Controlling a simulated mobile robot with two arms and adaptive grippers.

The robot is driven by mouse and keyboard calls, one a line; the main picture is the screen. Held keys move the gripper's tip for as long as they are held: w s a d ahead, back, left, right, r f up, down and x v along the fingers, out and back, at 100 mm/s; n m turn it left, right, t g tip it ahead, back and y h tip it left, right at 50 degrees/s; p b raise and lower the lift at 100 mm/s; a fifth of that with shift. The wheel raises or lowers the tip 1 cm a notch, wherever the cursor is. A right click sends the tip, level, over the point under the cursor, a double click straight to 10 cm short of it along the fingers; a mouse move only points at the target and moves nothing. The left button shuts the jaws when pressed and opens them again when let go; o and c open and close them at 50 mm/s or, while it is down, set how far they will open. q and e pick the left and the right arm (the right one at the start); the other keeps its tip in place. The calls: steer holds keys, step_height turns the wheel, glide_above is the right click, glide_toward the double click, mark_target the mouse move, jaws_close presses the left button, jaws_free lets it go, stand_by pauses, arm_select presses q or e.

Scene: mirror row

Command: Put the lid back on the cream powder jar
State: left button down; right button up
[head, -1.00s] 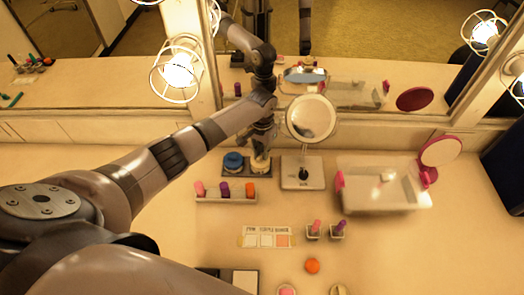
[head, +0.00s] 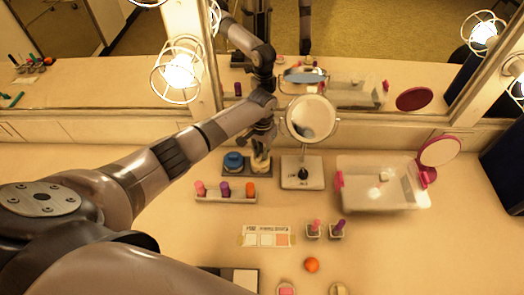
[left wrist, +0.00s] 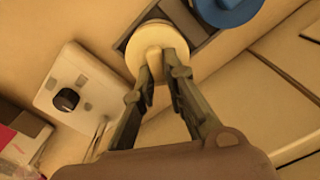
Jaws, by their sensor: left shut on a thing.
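My left gripper (head: 262,150) is shut on the knob of a round cream lid (left wrist: 143,45), seen in the left wrist view. In the head view the cream powder jar (head: 261,166) is at the right end of a dark tray (head: 247,178), right under my gripper. The lid hides the jar's top in the left wrist view. I cannot tell whether the lid rests on the jar or hangs just above it. A blue-lidded jar (head: 234,161) stands beside it on the tray. My right gripper is not in view.
A round mirror on a stand (head: 301,178) is close to the tray's right. A lipstick rack (head: 226,198) lies in front. A clear bin (head: 380,203) stands farther right, with a pink hand mirror (head: 438,152). The big wall mirror is behind.

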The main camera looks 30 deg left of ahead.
arm_select(q)
steer(key=c, duration=1.6)
jaws_free()
steer(key=shift+o, duration=0.2)
steer(key=o, duration=0.5)
steer(key=shift+r, duration=0.1)
steer(key=shift+r+p, duration=3.4)
steer(key=shift+p, duration=0.4)
steer(key=shift+c, duration=0.6)
jaws_close()
